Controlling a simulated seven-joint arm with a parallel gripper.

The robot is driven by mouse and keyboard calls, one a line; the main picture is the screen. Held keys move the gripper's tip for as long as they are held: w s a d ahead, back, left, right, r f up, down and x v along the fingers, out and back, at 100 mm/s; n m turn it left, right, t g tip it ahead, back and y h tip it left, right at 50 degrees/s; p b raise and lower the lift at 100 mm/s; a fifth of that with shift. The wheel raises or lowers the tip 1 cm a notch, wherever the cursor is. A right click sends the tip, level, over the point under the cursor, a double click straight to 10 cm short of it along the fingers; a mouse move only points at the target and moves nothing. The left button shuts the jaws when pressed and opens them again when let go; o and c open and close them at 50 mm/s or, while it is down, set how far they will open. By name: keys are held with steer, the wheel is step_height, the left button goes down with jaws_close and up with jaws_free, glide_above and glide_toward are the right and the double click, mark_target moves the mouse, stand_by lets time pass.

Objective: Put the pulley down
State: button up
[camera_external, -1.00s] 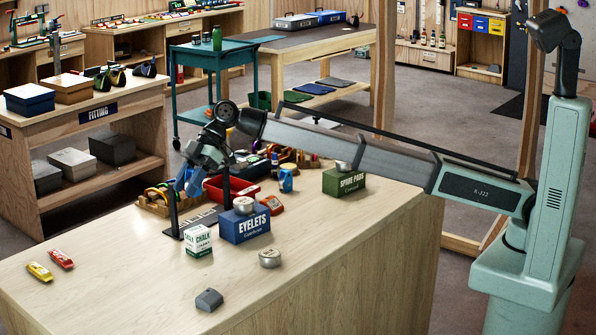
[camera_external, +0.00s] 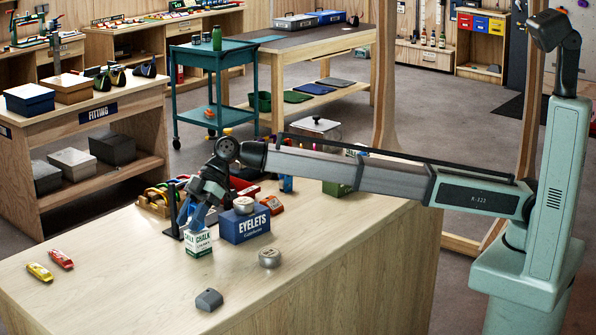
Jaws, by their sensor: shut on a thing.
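My gripper (camera_external: 188,214) is low over the near workbench, pointing down, just behind the white-and-green chalk box (camera_external: 198,241) and left of the blue eyelets box (camera_external: 246,225). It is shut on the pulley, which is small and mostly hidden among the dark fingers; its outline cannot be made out. A dark upright stand (camera_external: 172,208) is right beside the gripper, partly covered by it. Whether the pulley touches the stand or the bench cannot be told.
A round tin (camera_external: 244,205) sits on the eyelets box, and another tin (camera_external: 269,257) stands on the bench. A grey block (camera_external: 209,300) is near the front edge. Yellow (camera_external: 40,272) and red (camera_external: 61,259) pieces lie at left. The bench's front left is clear.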

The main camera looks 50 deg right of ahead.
steer(key=o, duration=1.1)
steer(key=shift+f, duration=0.1)
steer(key=v, duration=1.2)
